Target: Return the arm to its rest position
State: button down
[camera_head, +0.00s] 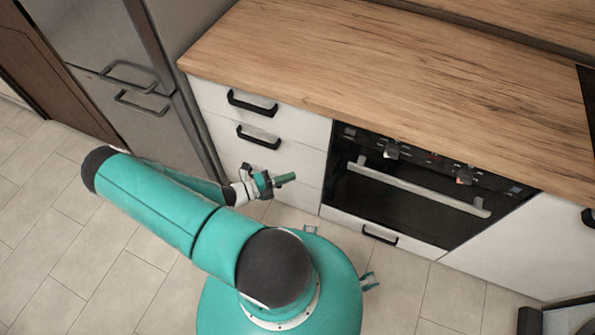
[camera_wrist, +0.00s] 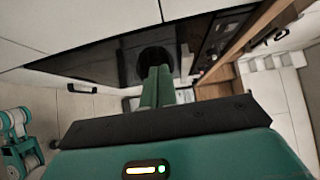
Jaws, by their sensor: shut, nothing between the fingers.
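My teal arm is bent out to the left over the floor in the head view, with its forearm folded back toward the cabinets. My gripper (camera_head: 284,180) is in front of the white drawer fronts, left of the oven, and points right. Its green fingers are together with nothing between them. In the wrist view the shut fingers (camera_wrist: 158,85) point toward the dark oven front. I cannot tell the exact gap between the gripper and the drawer fronts.
The oven (camera_head: 400,195) has a bar handle and knobs. Drawers with black handles (camera_head: 258,135) stand left of it, under the wooden countertop (camera_head: 380,60). A steel fridge (camera_head: 105,50) stands at the left. The tiled floor (camera_head: 100,260) is clear at lower left.

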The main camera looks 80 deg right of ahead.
jog(key=shift+w+a, duration=0.1)
jog(key=shift+w, duration=0.05)
jog(key=w+a+r+m+t+y, duration=0.35)
jog(key=w+a+r+m, duration=0.4)
jog(key=w+r, duration=0.3)
jog(key=w+a+r+m+t+y, duration=0.3)
jog(key=w+a+r+m+t, duration=0.2)
jog(key=w+a+r+m, duration=0.45)
jog(key=s+a+r+m+t+y, duration=0.1)
jog(key=a+r+m+t, duration=0.3)
jog(key=a+r, duration=0.5)
jog(key=s+a+r+m+t+y, duration=0.1)
jog(key=a+r+m+t+y, duration=0.2)
jog(key=r, duration=1.4)
jog(key=a+m+t, duration=0.1)
jog(key=a+t, duration=0.3)
jog(key=a, duration=0.2)
jog(key=shift+a+t, duration=0.2)
jog(key=shift+t, duration=0.15)
